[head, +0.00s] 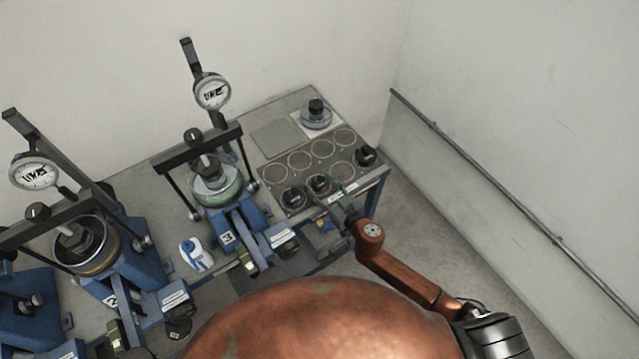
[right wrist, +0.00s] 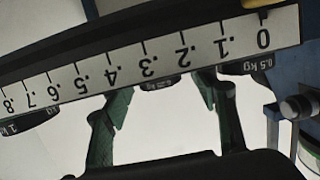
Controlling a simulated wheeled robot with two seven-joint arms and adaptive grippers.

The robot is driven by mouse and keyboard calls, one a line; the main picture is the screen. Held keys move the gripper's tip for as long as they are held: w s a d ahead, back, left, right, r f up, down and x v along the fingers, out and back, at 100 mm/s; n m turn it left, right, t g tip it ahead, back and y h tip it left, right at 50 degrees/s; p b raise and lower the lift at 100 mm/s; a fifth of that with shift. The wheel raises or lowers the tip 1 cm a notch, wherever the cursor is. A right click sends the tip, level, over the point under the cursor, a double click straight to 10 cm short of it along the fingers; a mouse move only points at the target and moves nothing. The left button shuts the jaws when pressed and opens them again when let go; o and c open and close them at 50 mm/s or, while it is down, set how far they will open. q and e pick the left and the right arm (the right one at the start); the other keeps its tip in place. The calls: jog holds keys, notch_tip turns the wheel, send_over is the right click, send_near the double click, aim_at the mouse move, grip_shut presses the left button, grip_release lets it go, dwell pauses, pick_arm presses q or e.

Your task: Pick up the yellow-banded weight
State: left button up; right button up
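Several dark weights sit on the grey tray (head: 313,147) at the right end of the bench. A left weight (head: 293,198), a middle weight (head: 318,182) and a right weight (head: 366,155) are in its front row. I cannot make out a yellow band on any of them. My right gripper (head: 333,191) is at the middle weight, with its green fingers apart. In the right wrist view the fingers stand on either side of a dark weight (right wrist: 160,83), with gaps showing. My left gripper is out of view.
In the right wrist view a numbered scale bar (right wrist: 150,62) crosses in front. Blue lever frames with dial gauges (head: 212,92) stand left of the tray. A weight on a pale pad (head: 317,115) is at the back.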

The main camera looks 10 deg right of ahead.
aim_at(321, 185)
jog(key=c, duration=1.1)
jog(key=shift+r, duration=0.5)
notch_tip(321, 185, up, 2)
jog(key=shift+r+p, duration=0.25)
jog(key=shift+p, duration=0.45)
jog(key=s+a+r+p, duration=0.5)
jog(key=s+a+r, duration=0.2)
jog(key=s+r, duration=0.4)
jog(key=shift+s+a+r, duration=0.25)
jog(key=shift+s+r, duration=0.15)
jog(key=shift+r, duration=0.4)
